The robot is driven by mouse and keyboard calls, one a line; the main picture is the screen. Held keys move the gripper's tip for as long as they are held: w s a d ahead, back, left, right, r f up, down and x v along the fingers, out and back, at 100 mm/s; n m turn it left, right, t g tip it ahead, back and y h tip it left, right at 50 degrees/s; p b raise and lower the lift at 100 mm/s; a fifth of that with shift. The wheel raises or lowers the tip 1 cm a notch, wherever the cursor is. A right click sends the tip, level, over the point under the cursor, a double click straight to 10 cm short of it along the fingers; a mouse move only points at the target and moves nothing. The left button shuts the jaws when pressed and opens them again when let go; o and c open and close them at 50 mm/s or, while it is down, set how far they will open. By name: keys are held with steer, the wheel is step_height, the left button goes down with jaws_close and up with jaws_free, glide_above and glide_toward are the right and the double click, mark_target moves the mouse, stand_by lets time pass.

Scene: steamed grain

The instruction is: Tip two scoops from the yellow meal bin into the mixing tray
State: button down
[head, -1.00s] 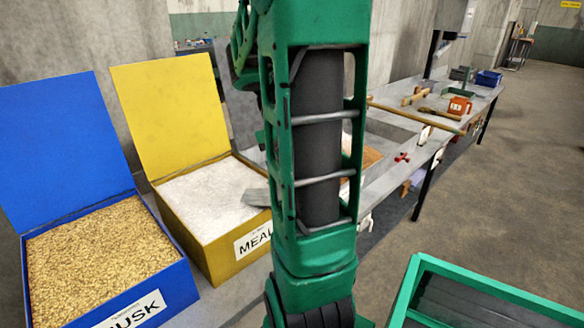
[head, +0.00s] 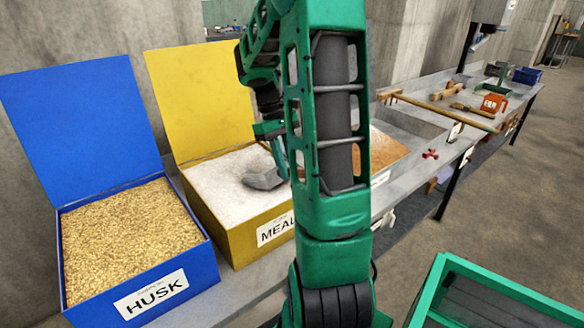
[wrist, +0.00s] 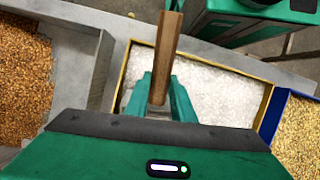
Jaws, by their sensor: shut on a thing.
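The yellow meal bin (head: 232,236) stands with its lid up, filled with white meal (head: 215,178). My gripper (wrist: 160,98) is shut on the wooden handle of a scoop (wrist: 168,50). In the head view the scoop's grey metal head (head: 265,179) is at the meal surface, near the right side of the bin. I cannot tell how deep it sits or whether it holds meal. In the wrist view the scoop's head is hidden. My arm hides part of the bin's right side. A grey tray (head: 411,124) is set along the bench; I cannot tell whether it is the mixing tray.
The blue husk bin (head: 85,310) with its lid up stands left of the meal bin. A brown-grain compartment (head: 383,150) is to the right, partly behind my arm. Farther along the bench are a wooden rake (head: 440,110), a red-orange container (head: 494,103) and a blue box (head: 527,75).

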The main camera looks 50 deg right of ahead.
steer(key=shift+s+a+r+t, duration=0.1)
steer(key=shift+s+r+t, duration=0.65)
steer(key=shift+s+t, duration=0.25)
steer(key=shift+s+a+r+t, duration=0.1)
steer(key=shift+s+r+t, duration=0.6)
steer(key=shift+s+t, duration=0.3)
steer(key=shift+t+h, duration=0.3)
steer(key=shift+t, duration=0.5)
steer(key=shift+s+a+r, duration=0.1)
steer(key=shift+s+r, duration=0.75)
steer(key=shift+r, duration=0.25)
steer(key=shift+s+a+r, duration=0.1)
steer(key=shift+s+r, duration=0.7)
steer(key=shift+r, duration=0.3)
steer(key=c, duration=2)
jaws_free()
steer(key=shift+c, duration=0.2)
jaws_close()
steer(key=shift+s, duration=0.1)
